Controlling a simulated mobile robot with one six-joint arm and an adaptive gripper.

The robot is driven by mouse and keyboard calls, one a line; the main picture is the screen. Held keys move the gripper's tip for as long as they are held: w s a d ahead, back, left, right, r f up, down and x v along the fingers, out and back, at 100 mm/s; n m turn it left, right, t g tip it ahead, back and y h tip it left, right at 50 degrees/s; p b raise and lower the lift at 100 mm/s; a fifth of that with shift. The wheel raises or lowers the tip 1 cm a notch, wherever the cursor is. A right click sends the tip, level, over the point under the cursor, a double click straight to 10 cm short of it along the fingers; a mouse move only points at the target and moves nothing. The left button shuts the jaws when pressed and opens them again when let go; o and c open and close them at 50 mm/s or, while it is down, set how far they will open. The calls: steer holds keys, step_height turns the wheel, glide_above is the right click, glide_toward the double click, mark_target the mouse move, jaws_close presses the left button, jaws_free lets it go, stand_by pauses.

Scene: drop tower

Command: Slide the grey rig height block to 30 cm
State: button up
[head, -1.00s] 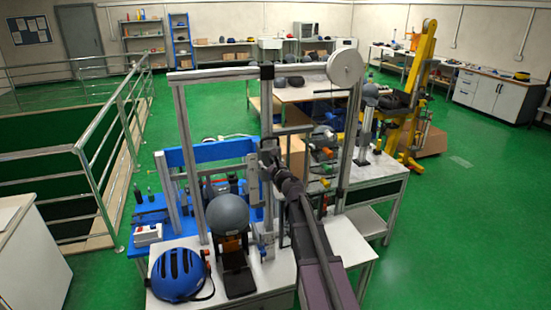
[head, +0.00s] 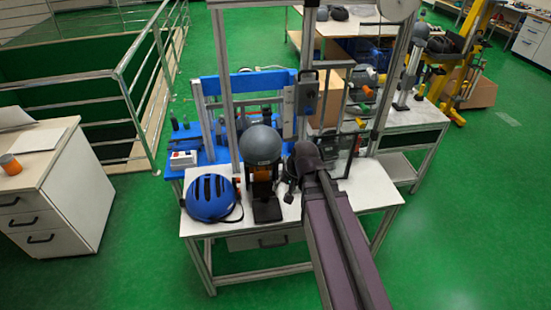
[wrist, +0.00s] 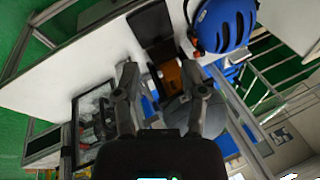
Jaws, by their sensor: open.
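The grey height block (head: 307,92) sits on the upright rail of the drop rig, beside a pale scale strip (head: 289,112) whose marks are too small to read. My gripper (head: 290,188) is below the block, near the table top and right of the grey headform (head: 260,144), apart from the block. In the wrist view my gripper (wrist: 162,80) has its two fingers spread, with nothing held between them. An orange-and-black stand (wrist: 172,76) and the headform (wrist: 186,108) lie beyond the fingers. I cannot make out the block in the wrist view.
A blue helmet (head: 211,198) lies on the white table (head: 222,231), left of the headform stand. Rig posts (head: 223,72) rise at both sides. A blue frame (head: 246,84) stands behind. Green floor (head: 460,220) is clear at the right.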

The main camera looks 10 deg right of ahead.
steer(key=s+d+f+n+g+h, duration=0.1)
steer(key=s+d+n+g+h, duration=0.1)
steer(key=s, duration=0.5)
steer(key=shift+d+n+g+h, duration=0.3)
steer(key=shift+d+n+h, duration=0.3)
steer(key=shift+d, duration=0.05)
steer(key=shift+s+f, duration=0.1)
